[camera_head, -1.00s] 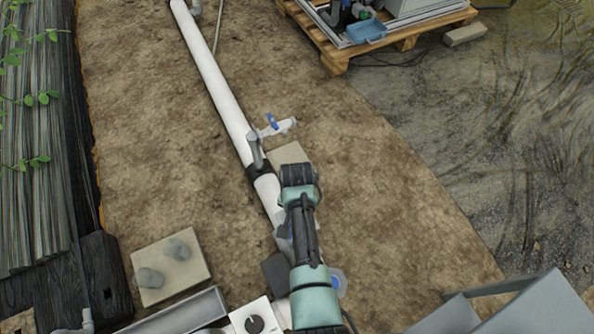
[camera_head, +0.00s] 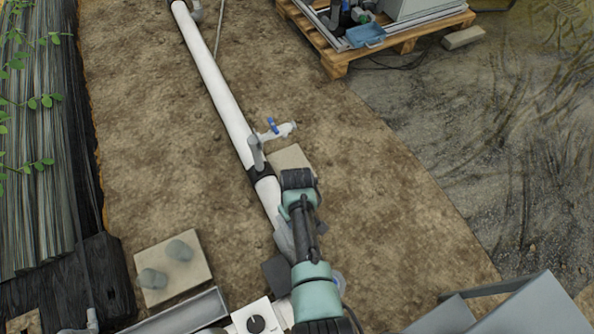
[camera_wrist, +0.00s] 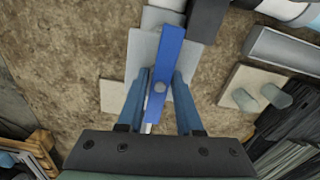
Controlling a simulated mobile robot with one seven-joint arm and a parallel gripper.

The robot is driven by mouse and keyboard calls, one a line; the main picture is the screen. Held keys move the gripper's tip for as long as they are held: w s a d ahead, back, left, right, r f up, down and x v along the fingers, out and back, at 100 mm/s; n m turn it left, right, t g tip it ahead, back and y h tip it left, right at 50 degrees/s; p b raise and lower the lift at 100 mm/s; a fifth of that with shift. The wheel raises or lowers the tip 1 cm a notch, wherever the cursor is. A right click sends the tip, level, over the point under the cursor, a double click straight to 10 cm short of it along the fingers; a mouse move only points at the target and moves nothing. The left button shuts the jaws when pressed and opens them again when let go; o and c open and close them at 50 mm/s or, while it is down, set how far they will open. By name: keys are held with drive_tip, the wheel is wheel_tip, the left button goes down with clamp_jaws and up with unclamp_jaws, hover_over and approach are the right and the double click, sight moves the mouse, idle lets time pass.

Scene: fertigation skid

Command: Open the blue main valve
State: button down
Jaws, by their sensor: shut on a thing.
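The blue main valve's handle (camera_wrist: 171,52) is a long flat blue lever with a round grey hub, seen from above in the wrist view. It runs nearly straight up the picture, tilted slightly. My gripper (camera_wrist: 160,80) has one blue finger on each side of the lever, closed on it near the hub. The valve body beneath is mostly hidden by the lever and fingers. In the head view my own arm covers the gripper and the handle.
A white pipe (camera_head: 215,85) crosses the dirt, carrying a small side tap with a blue handle (camera_head: 272,126). A paver (camera_head: 205,268) with two grey stubs lies left. A wooden pallet (camera_head: 336,66) stands at the back. A grey metal box (camera_head: 535,312) is front right.

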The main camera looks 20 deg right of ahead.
drive_tip(key=c, duration=0.5)
unclamp_jaws()
drive_tip(key=shift+s+f, duration=0.3)
drive_tip(key=shift+s, duration=0.05)
drive_tip(key=shift+a, duration=0.15)
drive_tip(key=r+p, duration=1)
drive_tip(key=shift+w+r, duration=0.25)
drive_tip(key=shift+r, duration=0.1)
drive_tip(key=shift+f, duration=0.15)
